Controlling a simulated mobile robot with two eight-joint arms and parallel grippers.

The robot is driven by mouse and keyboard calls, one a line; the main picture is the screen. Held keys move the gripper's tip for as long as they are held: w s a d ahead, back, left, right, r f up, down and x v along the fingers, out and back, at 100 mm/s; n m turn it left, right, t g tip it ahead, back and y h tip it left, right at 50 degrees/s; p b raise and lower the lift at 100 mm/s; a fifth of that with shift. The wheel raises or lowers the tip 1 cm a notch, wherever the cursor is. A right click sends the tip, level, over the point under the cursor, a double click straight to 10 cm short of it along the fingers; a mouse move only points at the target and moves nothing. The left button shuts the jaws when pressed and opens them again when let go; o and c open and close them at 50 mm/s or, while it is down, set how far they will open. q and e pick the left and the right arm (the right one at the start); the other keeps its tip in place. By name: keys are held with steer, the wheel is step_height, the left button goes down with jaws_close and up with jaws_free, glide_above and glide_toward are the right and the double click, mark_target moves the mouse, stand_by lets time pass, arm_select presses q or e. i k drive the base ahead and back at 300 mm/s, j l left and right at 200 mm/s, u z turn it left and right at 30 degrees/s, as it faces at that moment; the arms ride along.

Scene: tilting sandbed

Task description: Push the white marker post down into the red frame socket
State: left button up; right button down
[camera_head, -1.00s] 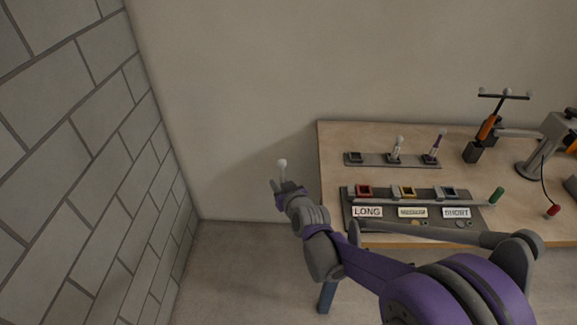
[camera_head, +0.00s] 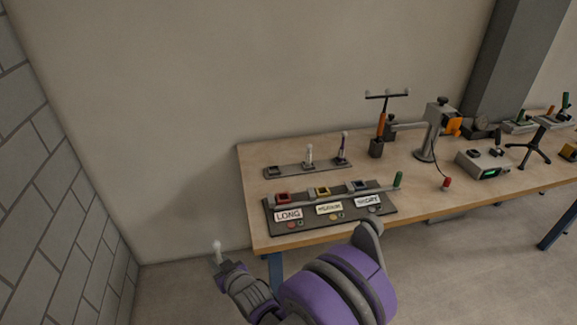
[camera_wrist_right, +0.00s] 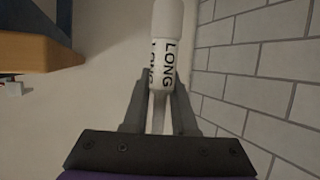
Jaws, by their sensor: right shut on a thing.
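The white marker post (camera_wrist_right: 166,60), printed LONG, stands between the fingers of my right gripper (camera_wrist_right: 158,105) in the right wrist view. The right gripper is shut on it. In the head view the post (camera_head: 217,249) points up from the right gripper (camera_head: 222,266), left of the table and clear of it. The red frame socket (camera_head: 283,197) is at the left end of the dark board, behind the LONG label (camera_head: 288,215). The post is well apart from the socket. My left gripper is not in view.
The dark board (camera_head: 325,221) also has yellow (camera_head: 322,191) and blue-grey (camera_head: 359,185) sockets. A grey bar with a green end (camera_head: 398,179) lies along it. Behind is a rack (camera_head: 290,171) with two posts. A clamp stand (camera_head: 425,150) stands to the right. A block wall (camera_head: 60,200) is at left.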

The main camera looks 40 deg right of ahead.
mark_target(308, 162)
steer(key=k+z, duration=0.15)
steer(key=z, duration=0.35)
steer(key=k+z, duration=0.1)
steer(key=z, duration=0.35)
steer(key=l+z, duration=0.2)
steer(key=l, duration=0.2)
steer(key=i+l+z, duration=0.25)
steer(key=k+l, duration=0.1)
